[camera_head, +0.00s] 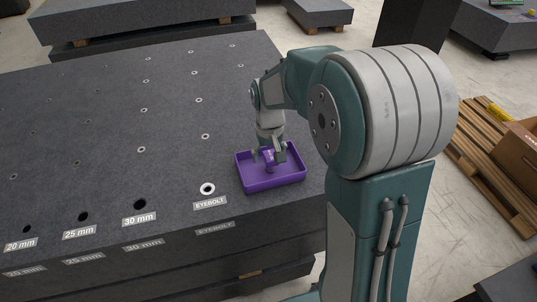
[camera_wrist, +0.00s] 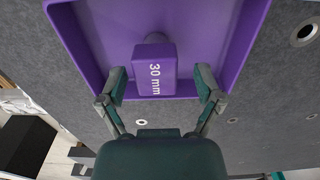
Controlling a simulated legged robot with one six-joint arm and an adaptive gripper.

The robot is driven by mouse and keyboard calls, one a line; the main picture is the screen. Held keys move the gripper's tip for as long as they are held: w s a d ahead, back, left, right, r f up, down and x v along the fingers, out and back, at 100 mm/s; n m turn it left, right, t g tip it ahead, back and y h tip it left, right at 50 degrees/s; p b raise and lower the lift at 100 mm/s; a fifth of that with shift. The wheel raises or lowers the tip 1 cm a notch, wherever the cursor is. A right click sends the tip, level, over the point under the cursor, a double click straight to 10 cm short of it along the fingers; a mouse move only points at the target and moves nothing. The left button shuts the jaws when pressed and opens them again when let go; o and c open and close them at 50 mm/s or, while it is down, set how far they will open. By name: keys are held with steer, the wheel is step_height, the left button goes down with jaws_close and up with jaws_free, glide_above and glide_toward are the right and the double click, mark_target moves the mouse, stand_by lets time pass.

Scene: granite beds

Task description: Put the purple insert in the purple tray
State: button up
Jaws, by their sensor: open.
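The purple tray (camera_head: 272,182) stands on the granite bed near its right front corner. It also fills the top of the wrist view (camera_wrist: 225,45). The purple insert (camera_wrist: 155,72), marked "30 mm", is inside the tray's outline in the wrist view, close to the near wall. It also shows in the head view (camera_head: 269,160), partly hidden by my fingers. My gripper (camera_head: 270,155) points down over the tray. In the wrist view my gripper (camera_wrist: 161,85) is open, with one finger on each side of the insert and gaps between. I cannot tell whether the insert rests on the tray floor.
The granite bed (camera_head: 100,120) has several holes, with labels for 20 mm, 25 mm, 30 mm (camera_head: 140,205) and eyebolt (camera_head: 208,189) along the front. The bed's right edge lies just beyond the tray. A wooden pallet (camera_head: 490,165) with a cardboard box stands on the floor at right.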

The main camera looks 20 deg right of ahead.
mark_target(269, 155)
step_height(269, 155, up, 11)
steer(key=s+r+t, duration=0.3)
steer(key=s+t, duration=0.2)
steer(key=s, duration=1.6)
steer(key=shift+t, duration=0.3)
